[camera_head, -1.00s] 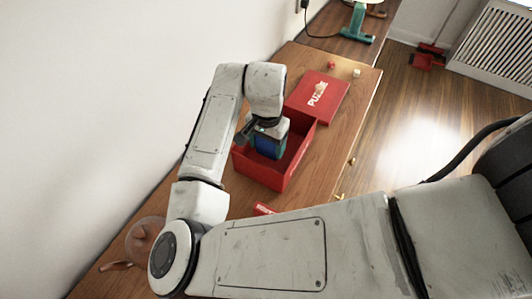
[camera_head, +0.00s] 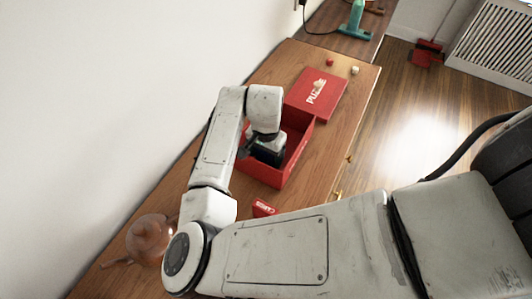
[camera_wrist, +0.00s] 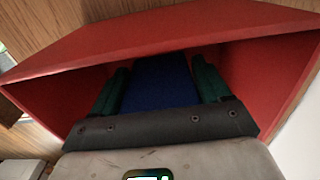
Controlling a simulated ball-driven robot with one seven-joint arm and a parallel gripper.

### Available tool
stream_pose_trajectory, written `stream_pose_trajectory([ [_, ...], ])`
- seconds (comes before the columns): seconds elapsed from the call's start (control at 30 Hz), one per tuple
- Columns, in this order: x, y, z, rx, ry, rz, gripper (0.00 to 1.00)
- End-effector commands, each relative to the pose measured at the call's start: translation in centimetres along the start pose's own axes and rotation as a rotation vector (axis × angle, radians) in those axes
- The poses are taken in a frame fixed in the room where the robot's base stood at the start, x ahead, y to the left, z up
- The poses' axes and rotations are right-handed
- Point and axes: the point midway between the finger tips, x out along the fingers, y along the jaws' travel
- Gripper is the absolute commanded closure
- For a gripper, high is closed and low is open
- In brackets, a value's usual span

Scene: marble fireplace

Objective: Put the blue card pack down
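The blue card pack (camera_wrist: 162,82) sits between the two green fingers of my gripper (camera_wrist: 160,88) in the wrist view, which looks shut on it. The pack and fingertips are down inside the open red box (camera_head: 299,156), within its walls. In the head view my gripper (camera_head: 266,154) is over the left part of the box, and my wrist hides most of the pack. The red box also surrounds the pack in the wrist view (camera_wrist: 265,75). Whether the pack touches the box floor cannot be told.
A red puzzle lid (camera_head: 318,92) lies behind the box. A red cube (camera_head: 330,62) and a pale cube (camera_head: 355,71) are beyond it. A small red pack (camera_head: 264,208) lies in front.

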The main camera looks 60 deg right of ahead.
Motion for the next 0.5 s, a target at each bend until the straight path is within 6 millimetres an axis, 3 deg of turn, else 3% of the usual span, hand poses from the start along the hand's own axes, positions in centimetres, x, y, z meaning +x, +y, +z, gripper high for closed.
stream_pose_trajectory([
  [0.2, -0.03, 0.0, 0.0, 0.0, 0.0, 0.0, 0.05],
  [0.5, -0.54, -0.01, -0.01, 0.001, 0.0, 0.0, 0.05],
])
